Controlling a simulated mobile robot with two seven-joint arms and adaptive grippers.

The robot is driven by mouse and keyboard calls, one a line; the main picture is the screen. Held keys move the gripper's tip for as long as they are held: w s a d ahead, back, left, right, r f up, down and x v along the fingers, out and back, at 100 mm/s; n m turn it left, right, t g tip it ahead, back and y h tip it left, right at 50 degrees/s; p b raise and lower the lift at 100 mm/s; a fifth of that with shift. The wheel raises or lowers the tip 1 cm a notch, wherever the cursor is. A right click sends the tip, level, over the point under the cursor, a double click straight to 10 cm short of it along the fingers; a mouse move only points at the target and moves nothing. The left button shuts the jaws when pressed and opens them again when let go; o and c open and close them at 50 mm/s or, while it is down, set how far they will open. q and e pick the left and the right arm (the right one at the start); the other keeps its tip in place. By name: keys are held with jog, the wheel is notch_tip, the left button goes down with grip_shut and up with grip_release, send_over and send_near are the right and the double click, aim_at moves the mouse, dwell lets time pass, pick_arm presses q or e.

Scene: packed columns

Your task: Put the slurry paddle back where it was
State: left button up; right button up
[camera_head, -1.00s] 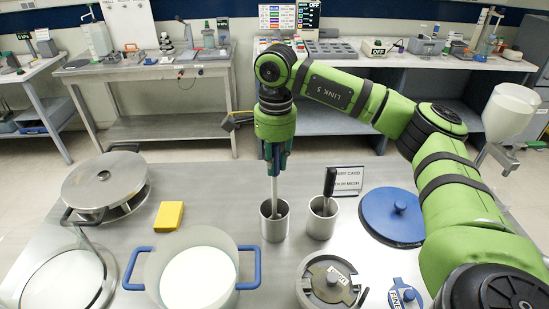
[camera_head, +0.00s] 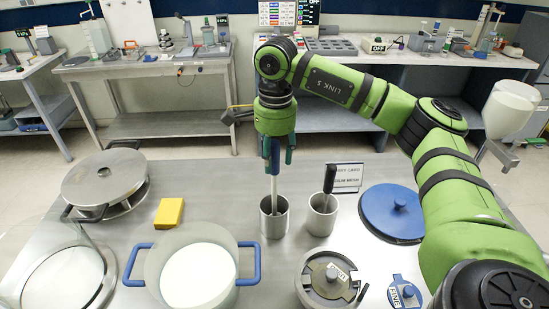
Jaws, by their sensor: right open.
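The slurry paddle (camera_head: 274,190), which I take to be the tool with a pale shaft and a blue upper part, stands nearly upright in the left metal cup (camera_head: 274,220). Its lower end is hidden inside the cup. My right gripper (camera_head: 278,160) points down over that cup, with its fingers spread apart on either side of the paddle's top. Whether a finger still touches the paddle I cannot tell. My left gripper is not in view.
A blue-handled pot (camera_head: 155,262), a yellow block (camera_head: 169,212), a blue lid (camera_head: 392,214) and a round grey lidded vessel (camera_head: 312,291) are around.

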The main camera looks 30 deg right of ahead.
notch_tip(320, 180, up, 11)
jog(key=shift+d+r, duration=0.1)
dwell(0.4)
